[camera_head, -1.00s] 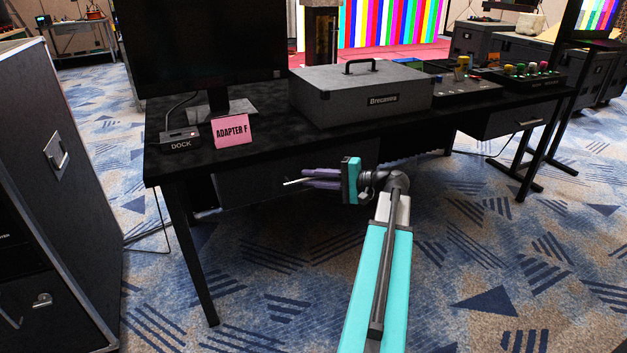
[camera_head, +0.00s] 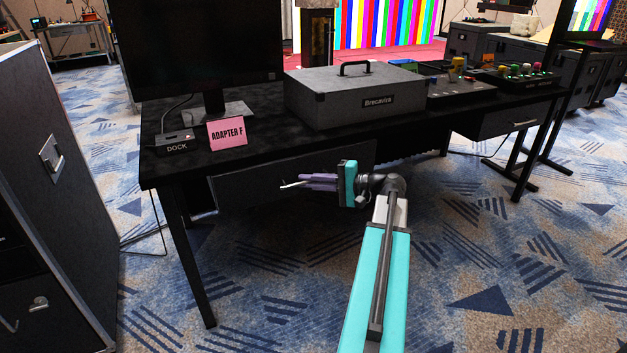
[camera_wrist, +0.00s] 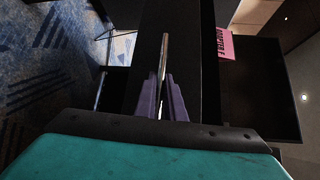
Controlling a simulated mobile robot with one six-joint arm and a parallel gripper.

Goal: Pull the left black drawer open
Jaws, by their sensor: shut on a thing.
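The left black drawer (camera_head: 240,191) hangs under the left part of the black desk. Its dark front shows in the camera_head view, partly behind my gripper; I cannot tell whether it stands out from the desk. Its thin silver handle (camera_head: 289,186) pokes out past the fingertips. My gripper (camera_head: 304,182) reaches in from the right with its purple fingers shut on the handle. In the wrist view the bright handle (camera_wrist: 164,60) runs between the two purple fingers (camera_wrist: 161,92).
The black desk (camera_head: 165,165) carries a monitor (camera_head: 200,50), a dock (camera_head: 177,142), a pink "ADAPTER F" card (camera_head: 227,133) and a grey case (camera_head: 350,98). A second drawer (camera_head: 510,121) is at the right. A dark cabinet (camera_head: 50,200) stands at left. Carpet in front is clear.

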